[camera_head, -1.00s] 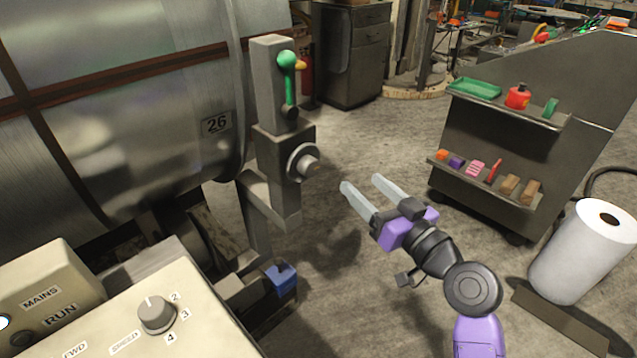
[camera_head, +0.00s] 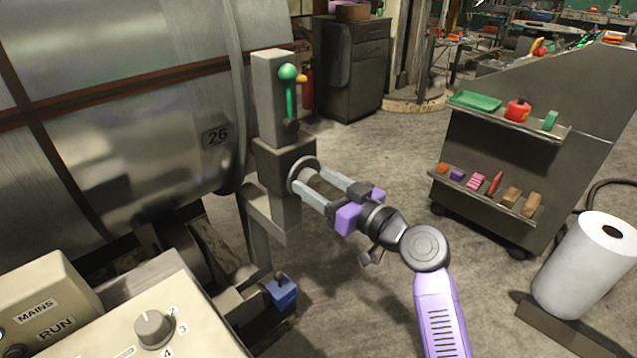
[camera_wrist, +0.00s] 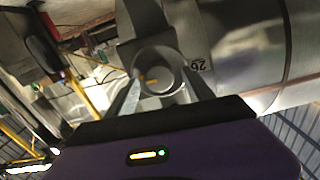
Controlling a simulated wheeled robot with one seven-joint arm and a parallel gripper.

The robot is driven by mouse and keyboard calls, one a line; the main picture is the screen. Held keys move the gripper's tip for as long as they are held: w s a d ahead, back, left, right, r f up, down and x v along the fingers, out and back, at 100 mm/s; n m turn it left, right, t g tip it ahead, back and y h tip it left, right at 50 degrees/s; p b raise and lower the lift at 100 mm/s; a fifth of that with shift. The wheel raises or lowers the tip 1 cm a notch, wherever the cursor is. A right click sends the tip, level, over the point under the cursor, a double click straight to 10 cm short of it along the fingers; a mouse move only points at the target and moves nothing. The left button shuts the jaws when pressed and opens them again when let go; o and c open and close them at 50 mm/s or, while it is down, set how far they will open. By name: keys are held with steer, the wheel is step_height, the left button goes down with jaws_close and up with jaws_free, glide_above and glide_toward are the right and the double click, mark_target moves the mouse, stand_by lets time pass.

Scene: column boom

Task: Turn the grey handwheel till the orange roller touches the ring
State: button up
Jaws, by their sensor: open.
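The grey handwheel (camera_head: 297,176) is on the side of a grey upright post (camera_head: 272,110) beside the drum. My gripper (camera_head: 313,182) is open, its two pale fingers reaching to the handwheel from the right. In the wrist view the round handwheel (camera_wrist: 158,64) lies between the open fingers (camera_wrist: 160,90); contact cannot be told. A small orange mark shows inside its rim. A grey ring-like band (camera_head: 241,70) runs around the drum's end. I cannot make out the orange roller for certain; a small orange-yellow part (camera_head: 301,79) shows behind the green lever.
The green lever (camera_head: 290,90) stands above the handwheel. The big metal drum (camera_head: 120,110), marked 26, fills the left. A control box (camera_head: 150,315) with a dial is in front. A tool cart (camera_head: 500,150) and a white roll (camera_head: 585,265) stand right. Open floor lies between.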

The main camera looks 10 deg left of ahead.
jaws_close()
steer(key=shift+m, duration=0.3)
steer(key=m, duration=0.3)
steer(key=shift+m, duration=0.3)
steer(key=m+p, duration=0.1)
steer(key=m, duration=0.2)
steer(key=shift+w+d+m, duration=0.1)
steer(key=shift+m, duration=0.2)
steer(key=m+p, duration=0.2)
steer(key=m, duration=0.2)
steer(key=shift+w+f+m+p, duration=0.15)
steer(key=shift+m+p, duration=0.8)
steer(key=shift+m, duration=1.15)
